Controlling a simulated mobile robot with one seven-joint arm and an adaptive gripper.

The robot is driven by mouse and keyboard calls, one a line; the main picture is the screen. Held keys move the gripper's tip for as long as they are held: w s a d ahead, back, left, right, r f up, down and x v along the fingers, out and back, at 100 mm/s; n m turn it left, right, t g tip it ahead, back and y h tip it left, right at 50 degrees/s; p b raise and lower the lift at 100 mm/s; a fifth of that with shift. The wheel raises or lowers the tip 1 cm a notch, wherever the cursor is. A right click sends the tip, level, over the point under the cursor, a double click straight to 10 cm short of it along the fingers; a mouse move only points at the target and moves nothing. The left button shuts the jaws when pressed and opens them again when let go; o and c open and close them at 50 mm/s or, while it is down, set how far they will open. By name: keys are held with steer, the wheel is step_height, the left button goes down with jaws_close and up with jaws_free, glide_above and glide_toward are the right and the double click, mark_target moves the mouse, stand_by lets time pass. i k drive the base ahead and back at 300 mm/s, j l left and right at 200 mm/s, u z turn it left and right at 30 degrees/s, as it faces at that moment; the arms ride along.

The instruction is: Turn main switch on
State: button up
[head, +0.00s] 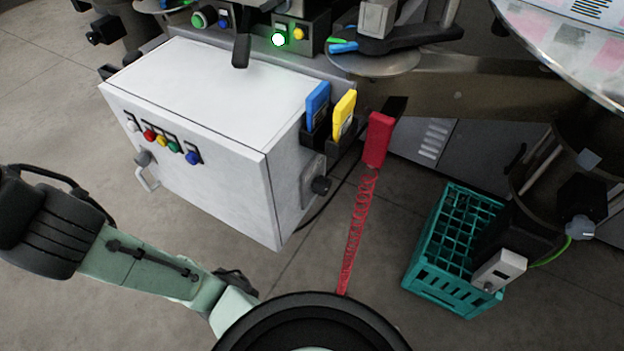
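A white control cabinet (215,75) stands at the centre left. On its right side a black rotary knob (320,185) sits on a grey plate (307,180); it looks like the main switch, but no label is readable and I cannot tell its position. The front face carries a row of coloured buttons (162,140), a small grey knob (143,158) and a grey handle (148,179). My green arm crosses the lower left, in front of and below the cabinet. My gripper is not in view.
Blue (317,104) and yellow (343,114) items sit in a black holder on the cabinet's right side. A red device (378,139) hangs beside them with a coiled red cord (355,230). A teal crate (445,288) stands on the floor at right.

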mark_target(321, 185)
steer(key=k+l+z, duration=0.3)
steer(key=k+z, duration=0.15)
steer(key=k+l+z, duration=0.4)
steer(key=i, duration=0.25)
